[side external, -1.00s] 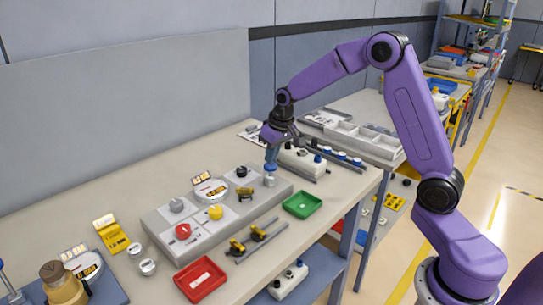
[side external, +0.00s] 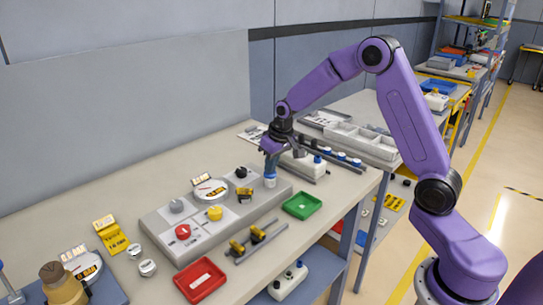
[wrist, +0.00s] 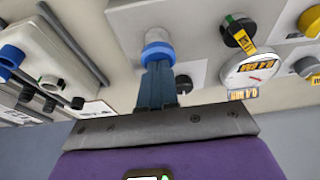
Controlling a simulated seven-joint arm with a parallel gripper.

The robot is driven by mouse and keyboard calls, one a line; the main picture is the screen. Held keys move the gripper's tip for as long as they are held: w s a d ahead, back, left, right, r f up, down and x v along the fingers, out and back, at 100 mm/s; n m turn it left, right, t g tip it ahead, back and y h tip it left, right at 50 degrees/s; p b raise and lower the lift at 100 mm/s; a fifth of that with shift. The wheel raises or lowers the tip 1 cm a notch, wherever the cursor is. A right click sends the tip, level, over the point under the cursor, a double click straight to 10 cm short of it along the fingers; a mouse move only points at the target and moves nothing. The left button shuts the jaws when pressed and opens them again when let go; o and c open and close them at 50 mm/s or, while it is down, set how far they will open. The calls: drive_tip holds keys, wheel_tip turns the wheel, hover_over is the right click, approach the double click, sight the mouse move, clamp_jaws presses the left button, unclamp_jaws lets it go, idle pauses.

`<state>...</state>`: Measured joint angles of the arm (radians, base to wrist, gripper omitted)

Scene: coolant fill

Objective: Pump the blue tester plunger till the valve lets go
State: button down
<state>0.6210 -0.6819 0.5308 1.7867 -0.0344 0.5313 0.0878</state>
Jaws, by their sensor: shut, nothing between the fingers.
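The blue tester plunger (side external: 270,181) stands at the right end of the grey panel (side external: 160,228). In the wrist view, its blue cap (wrist: 157,51) sits around a pale grey cylinder. My gripper (side external: 270,168) points down over it with its fingers together and nothing between them. In the wrist view, the fingertips (wrist: 157,64) meet the blue cap; exact contact is partly hidden. A round gauge (side external: 210,190) with a yellow display lies on the panel; in the wrist view, the gauge face (wrist: 248,68) shows a red needle, its reading too small to tell.
A yellow knob (side external: 215,212), red knob (side external: 183,231) and black knob (side external: 241,172) are on the panel. A green tray (side external: 304,206) and red tray (side external: 200,281) lie along the front.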

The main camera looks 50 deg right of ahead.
drive_tip(key=shift+s+f, duration=0.1)
drive_tip(key=shift+f, duration=0.1)
drive_tip(key=shift+r, duration=0.3)
drive_tip(key=w+v, duration=0.1)
drive_tip(key=v, duration=1.2)
drive_tip(key=shift+r, duration=0.5)
drive_tip(key=shift+w, duration=0.1)
idle(0.4)
wheel_tip(320, 180, up, 2)
drive_tip(key=shift+d+r, duration=0.1)
drive_tip(key=shift+r, duration=0.15)
drive_tip(key=shift+f, duration=0.15)
